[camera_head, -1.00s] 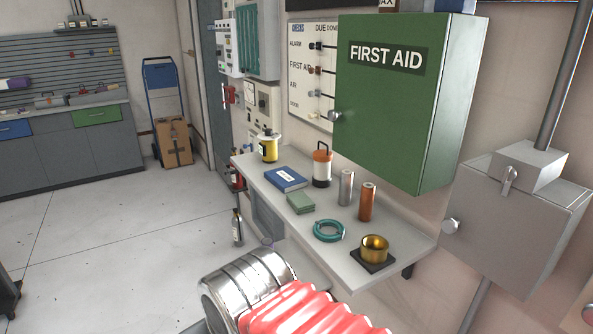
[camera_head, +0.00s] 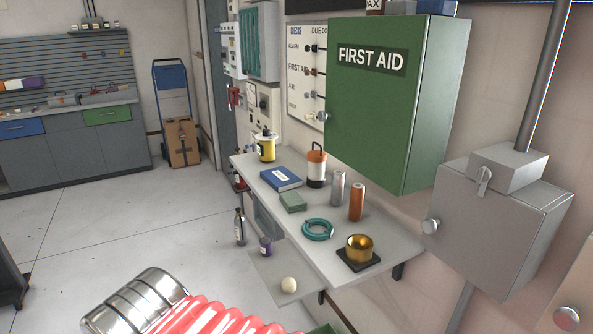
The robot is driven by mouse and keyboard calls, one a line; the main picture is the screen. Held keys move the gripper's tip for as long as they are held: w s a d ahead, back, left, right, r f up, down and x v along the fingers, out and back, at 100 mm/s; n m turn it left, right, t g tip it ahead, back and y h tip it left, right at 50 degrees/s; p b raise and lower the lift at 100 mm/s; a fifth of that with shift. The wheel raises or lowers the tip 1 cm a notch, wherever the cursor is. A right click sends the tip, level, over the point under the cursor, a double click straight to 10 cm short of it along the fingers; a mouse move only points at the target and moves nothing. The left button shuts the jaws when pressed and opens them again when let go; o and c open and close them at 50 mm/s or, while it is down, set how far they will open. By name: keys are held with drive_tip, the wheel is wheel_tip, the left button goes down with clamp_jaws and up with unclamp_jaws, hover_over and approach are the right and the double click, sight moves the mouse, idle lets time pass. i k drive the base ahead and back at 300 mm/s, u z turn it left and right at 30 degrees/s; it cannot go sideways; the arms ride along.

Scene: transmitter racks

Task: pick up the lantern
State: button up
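A white cylinder with an orange top and a black loop handle (camera_head: 316,168) looks like the lantern. It stands upright at the back of the wall shelf (camera_head: 375,279), against the wall side and left of the green cabinet. A yellow canister with a dark top (camera_head: 266,148) stands farther along the same shelf, and I cannot fully rule it out as the lantern. Only the silver and red parts of my arm show at the bottom. My gripper is not visible, and nothing is seen touching the lantern.
A blue book (camera_head: 281,179), green box (camera_head: 292,202), teal ring (camera_head: 318,229), silver can (camera_head: 338,187), copper can (camera_head: 356,202) and brass cup (camera_head: 359,248) share the shelf. The green first aid cabinet (camera_head: 380,110) overhangs its right part. A pale ball (camera_head: 289,285) lies on a lower plate.

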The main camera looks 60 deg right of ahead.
sight(316, 158)
drive_tip(key=u, duration=0.05)
drive_tip(key=i, duration=2.35)
drive_tip(key=z, duration=2.75)
